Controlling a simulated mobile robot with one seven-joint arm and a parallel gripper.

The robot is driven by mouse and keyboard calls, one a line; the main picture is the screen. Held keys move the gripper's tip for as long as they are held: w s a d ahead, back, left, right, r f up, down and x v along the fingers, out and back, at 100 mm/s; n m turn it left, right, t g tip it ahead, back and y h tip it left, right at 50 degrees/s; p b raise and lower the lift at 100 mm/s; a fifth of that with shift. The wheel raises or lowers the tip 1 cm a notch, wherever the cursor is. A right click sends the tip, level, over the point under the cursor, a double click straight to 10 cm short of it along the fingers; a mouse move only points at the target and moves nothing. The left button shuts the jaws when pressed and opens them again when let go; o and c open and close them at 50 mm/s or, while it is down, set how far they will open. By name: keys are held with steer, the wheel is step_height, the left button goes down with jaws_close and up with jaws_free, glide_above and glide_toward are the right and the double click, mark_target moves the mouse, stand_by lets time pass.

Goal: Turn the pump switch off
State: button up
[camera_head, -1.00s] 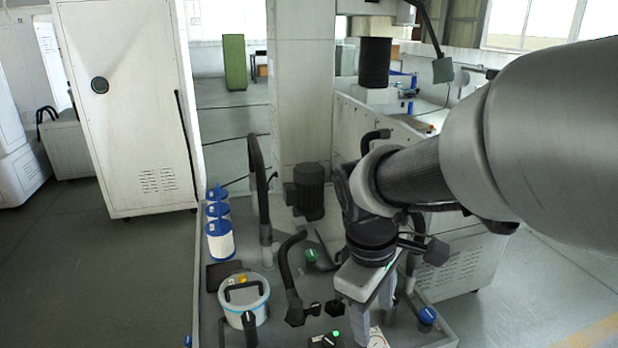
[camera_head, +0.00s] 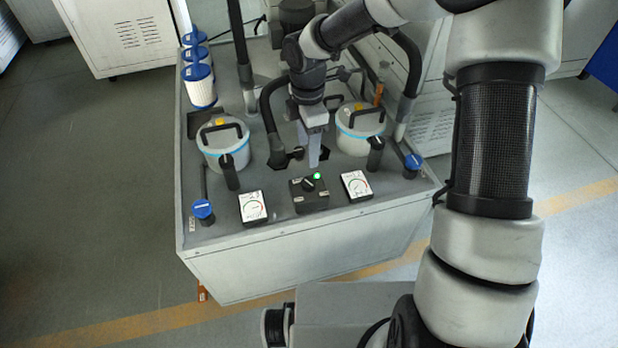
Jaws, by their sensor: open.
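The pump switch (camera_head: 307,195) is a small black box with a rotary knob and small white labels. It sits near the front edge of the grey tank top, between two gauges. A green lamp (camera_head: 317,177) glows at its back right corner. My gripper (camera_head: 314,162) points down just behind the switch in this view, with its fingers apart from the knob as far as I can tell. It is open, with nothing seen between its fingers, which overlap from this side. The exact direction of the knob's pointer is too small to read.
White gauges stand left (camera_head: 252,207) and right (camera_head: 356,185) of the switch. Two lidded canisters (camera_head: 224,148) (camera_head: 360,130) with black handles, black levers and blue-capped valves (camera_head: 203,211) crowd the grey tank top (camera_head: 280,228). Black hoses rise behind my gripper. The floor at left is clear.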

mark_target(308, 181)
step_height(308, 181, down, 13)
steer(key=shift+f+b, duration=0.1)
steer(key=shift+b, duration=1.15)
steer(key=c, duration=1.1)
steer(key=shift+o, duration=0.2)
steer(key=shift+m, duration=0.3)
steer(key=m, duration=0.5)
steer(key=shift+m+b, duration=0.4)
steer(key=m+b, duration=0.1)
steer(key=m, duration=0.4)
steer(key=shift+w+m, duration=0.1)
steer(key=shift+m, duration=0.3)
